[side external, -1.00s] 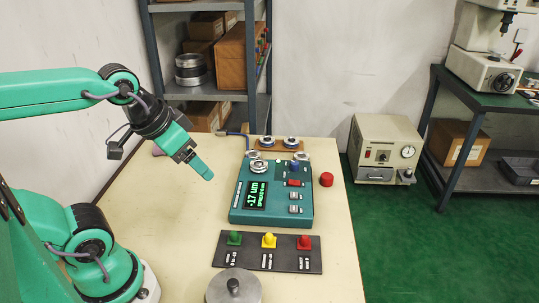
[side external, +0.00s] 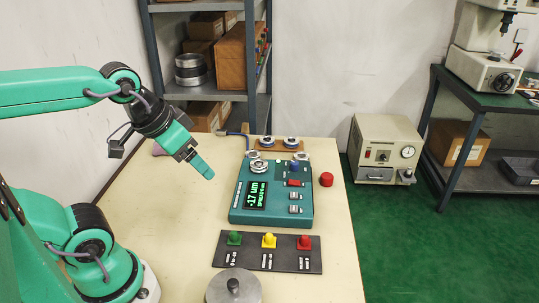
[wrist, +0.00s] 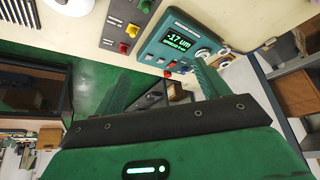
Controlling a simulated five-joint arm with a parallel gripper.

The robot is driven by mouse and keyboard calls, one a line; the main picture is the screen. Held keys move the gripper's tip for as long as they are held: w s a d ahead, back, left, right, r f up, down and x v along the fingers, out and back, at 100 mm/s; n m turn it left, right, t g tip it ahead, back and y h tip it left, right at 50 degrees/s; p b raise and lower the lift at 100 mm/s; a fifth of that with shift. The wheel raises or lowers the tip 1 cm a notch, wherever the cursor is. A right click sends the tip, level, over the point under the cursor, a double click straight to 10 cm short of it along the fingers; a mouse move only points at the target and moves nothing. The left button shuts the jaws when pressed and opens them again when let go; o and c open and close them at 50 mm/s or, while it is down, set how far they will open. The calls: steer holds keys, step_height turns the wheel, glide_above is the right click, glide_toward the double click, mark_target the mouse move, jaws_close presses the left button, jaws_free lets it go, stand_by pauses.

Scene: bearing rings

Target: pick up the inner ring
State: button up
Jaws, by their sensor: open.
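Several metal rings are in view, and I cannot tell for sure which is the inner ring. One ring (side external: 259,166) sits on the upper left of the teal gauge box (side external: 238,212), and it also shows in the wrist view (wrist: 202,54). Smaller rings lie just behind the box, at its left (side external: 252,154) and right (side external: 302,156). My gripper (side external: 206,173) is left of the box, above the table and apart from the rings. The wrist view shows its fingers (wrist: 162,72) spread and empty.
The box display reads "-17 um". A black panel (side external: 240,262) with green, yellow and red buttons lies in front of the box. A metal disc with a knob (side external: 233,290) is nearer. A red cap (side external: 326,180) sits at right.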

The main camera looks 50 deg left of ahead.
steer(key=w, duration=0.1)
steer(key=g, duration=0.6)
glide_above(259, 162)
steer(key=shift+m, duration=0.4)
steer(key=f, duration=1.2)
steer(key=shift+d+f, duration=0.1)
steer(key=shift+d, duration=0.1)
steer(key=shift+s+a+f, duration=0.1)
steer(key=shift+f, duration=3.8)
steer(key=c, duration=1.3)
